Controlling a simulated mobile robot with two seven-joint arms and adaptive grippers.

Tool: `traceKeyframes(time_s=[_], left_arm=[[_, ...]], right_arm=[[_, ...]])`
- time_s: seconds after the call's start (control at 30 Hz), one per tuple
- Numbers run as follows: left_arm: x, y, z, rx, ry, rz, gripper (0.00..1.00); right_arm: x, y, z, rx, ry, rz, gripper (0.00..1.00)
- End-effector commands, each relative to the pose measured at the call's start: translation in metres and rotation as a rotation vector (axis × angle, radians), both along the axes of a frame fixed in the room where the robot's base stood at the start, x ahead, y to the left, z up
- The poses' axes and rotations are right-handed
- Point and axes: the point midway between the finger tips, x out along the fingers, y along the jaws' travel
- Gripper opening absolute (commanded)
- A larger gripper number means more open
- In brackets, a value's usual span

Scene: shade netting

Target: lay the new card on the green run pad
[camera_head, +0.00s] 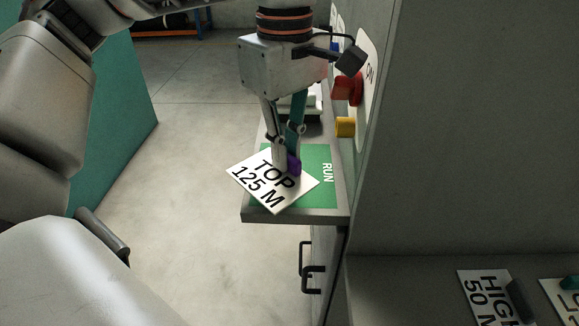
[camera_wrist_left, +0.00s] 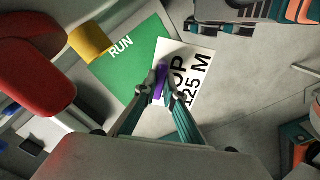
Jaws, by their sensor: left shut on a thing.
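My left gripper (camera_head: 284,165) is shut on the purple grip (camera_head: 294,164) of a white card (camera_head: 262,188) reading "TOP 125 M". In the left wrist view the gripper (camera_wrist_left: 160,90) holds the purple grip (camera_wrist_left: 160,80) near the edge of the card (camera_wrist_left: 188,63). The green run pad (camera_head: 318,190) lies on a narrow grey ledge and also shows in the left wrist view (camera_wrist_left: 128,72). The card is turned relative to the pad. It covers part of the pad and sticks out past its left side. I cannot tell whether it touches the pad.
A red knob (camera_head: 347,88) and a yellow knob (camera_head: 345,127) stick out from the wall panel beside the pad. A "HIGH 50 M" card (camera_head: 484,291) and another card (camera_head: 562,292) lie on a surface at lower right. Open floor lies left of the ledge.

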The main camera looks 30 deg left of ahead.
Motion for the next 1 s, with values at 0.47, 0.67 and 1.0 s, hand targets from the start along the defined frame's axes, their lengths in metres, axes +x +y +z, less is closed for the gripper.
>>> traceKeyframes(time_s=[0.47, 0.67, 1.0], left_arm=[[0.002, -0.003, -0.035, 0.0, 0.0, 0.0, 0.0], [0.002, -0.003, -0.039, 0.0, 0.002, 0.0, 0.14], [0.002, -0.003, -0.039, 0.0, 0.001, 0.0, 0.26]], right_arm=[[-0.004, -0.002, -0.011, -0.01, 0.014, 0.0, 0.4], [-0.004, -0.002, -0.011, -0.011, 0.015, 0.0, 0.4], [-0.003, -0.002, -0.01, -0.009, 0.011, -0.001, 0.4]])
